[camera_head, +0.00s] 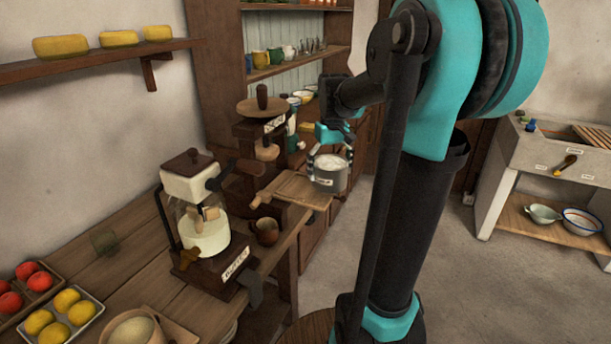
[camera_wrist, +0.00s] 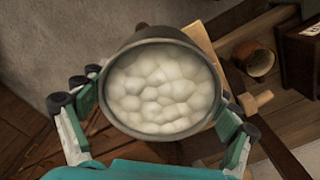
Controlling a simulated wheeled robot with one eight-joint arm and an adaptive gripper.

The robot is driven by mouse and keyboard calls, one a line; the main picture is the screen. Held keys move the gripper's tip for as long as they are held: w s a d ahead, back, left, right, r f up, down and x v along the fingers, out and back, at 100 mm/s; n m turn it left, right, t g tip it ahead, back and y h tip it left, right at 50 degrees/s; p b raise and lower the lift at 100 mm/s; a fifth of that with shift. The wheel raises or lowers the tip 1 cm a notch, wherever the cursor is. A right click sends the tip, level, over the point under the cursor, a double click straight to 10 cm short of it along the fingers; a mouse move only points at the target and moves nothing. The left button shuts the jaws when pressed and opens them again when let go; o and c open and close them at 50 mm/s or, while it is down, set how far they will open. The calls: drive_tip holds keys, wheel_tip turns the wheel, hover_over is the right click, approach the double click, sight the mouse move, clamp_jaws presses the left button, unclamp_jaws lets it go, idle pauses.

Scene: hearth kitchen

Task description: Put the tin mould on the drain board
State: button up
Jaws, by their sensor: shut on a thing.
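The tin mould (camera_head: 330,181) is a round grey tin with a small label, filled with white lumps. My gripper (camera_head: 330,158) is shut on its sides and holds it upright at the right end of a wooden board. In the wrist view the mould (camera_wrist: 112,78) sits between the fingers of my gripper (camera_wrist: 158,108). A wooden board with a handle (camera_head: 288,187) lies at the bench end, partly behind the mould; it also shows in the wrist view (camera_wrist: 203,40). A ribbed wooden board (camera_head: 593,137) lies on the sink at right.
A glass churn (camera_head: 203,232), a brown cup (camera_head: 266,232) and a dark wooden press (camera_head: 262,130) stand on the bench (camera_head: 85,262). Fruit trays are at the near left. Open floor (camera_head: 480,290) lies between the bench and the sink (camera_head: 545,150).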

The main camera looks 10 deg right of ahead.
drive_tip(key=w+a, duration=0.1)
drive_tip(key=a, duration=0.1)
drive_tip(key=w+a, duration=0.3)
drive_tip(key=a, duration=0.1)
drive_tip(key=shift+w+a, duration=0.2)
drive_tip(key=shift+w, duration=0.1)
drive_tip(key=f, duration=0.2)
drive_tip(key=shift+w+a+f, duration=0.25)
drive_tip(key=shift+a+f, duration=0.1)
drive_tip(key=shift+f, duration=0.4)
drive_tip(key=shift+f, duration=0.1)
drive_tip(key=o, duration=1.6)
drive_tip(key=shift+c, duration=0.2)
